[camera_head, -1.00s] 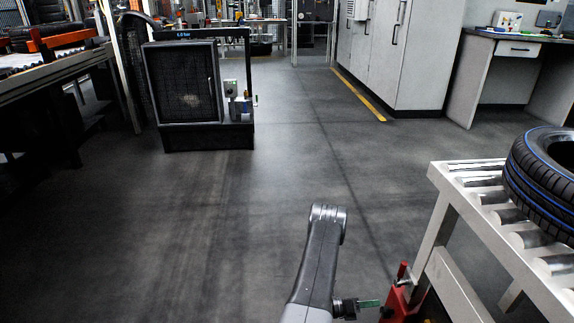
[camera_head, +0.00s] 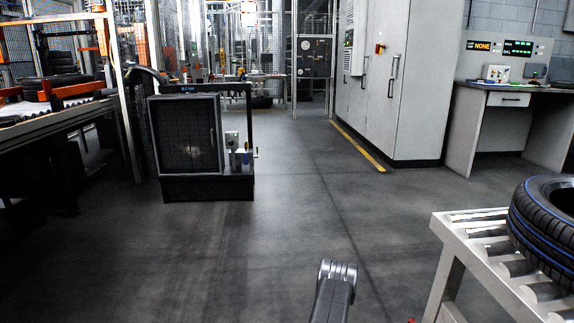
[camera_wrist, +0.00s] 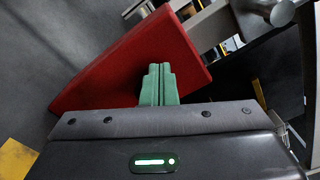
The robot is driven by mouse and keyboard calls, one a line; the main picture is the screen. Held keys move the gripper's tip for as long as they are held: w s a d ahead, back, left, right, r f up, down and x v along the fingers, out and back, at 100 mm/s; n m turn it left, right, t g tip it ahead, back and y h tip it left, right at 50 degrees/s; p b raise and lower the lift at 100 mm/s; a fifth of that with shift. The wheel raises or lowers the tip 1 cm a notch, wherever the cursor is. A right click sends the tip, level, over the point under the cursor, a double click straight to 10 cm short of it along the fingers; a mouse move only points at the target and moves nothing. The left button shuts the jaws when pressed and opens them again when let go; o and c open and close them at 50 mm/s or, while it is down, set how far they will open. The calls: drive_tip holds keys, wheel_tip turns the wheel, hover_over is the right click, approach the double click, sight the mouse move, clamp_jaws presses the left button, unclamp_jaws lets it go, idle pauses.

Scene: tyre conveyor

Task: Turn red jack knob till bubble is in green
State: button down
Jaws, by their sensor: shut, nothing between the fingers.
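My gripper (camera_wrist: 158,88) shows in the wrist view with its two green fingers shut together and empty. A red block-shaped part (camera_wrist: 125,65), seemingly of the red jack, lies just beyond the fingertips. The fingers overlap it in the picture, and I cannot tell whether they touch it. In the head view only a tiny bit of red (camera_head: 412,321) shows at the bottom edge. I cannot make out the knob, and no bubble or green level mark shows in either view.
A roller conveyor (camera_head: 441,228) with a blue-striped black tyre (camera_head: 545,232) stands at the right. A black mesh-fronted cabinet (camera_head: 187,140) stands at the left and grey cabinets (camera_head: 405,85) at the back right. The floor (camera_head: 270,235) between is clear.

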drive_tip(key=shift+w+f+b, duration=0.3)
drive_tip(key=shift+f+b, duration=0.25)
drive_tip(key=shift+b, duration=0.6)
drive_tip(key=shift+w+f, duration=0.15)
drive_tip(key=shift+f, duration=0.15)
drive_tip(key=shift+w+f, duration=0.1)
drive_tip(key=shift+f, duration=0.3)
drive_tip(key=shift+w, duration=0.1)
idle(0.3)
drive_tip(key=a, duration=0.6)
idle(0.4)
drive_tip(key=shift+w+a, duration=0.15)
drive_tip(key=shift+a, duration=0.05)
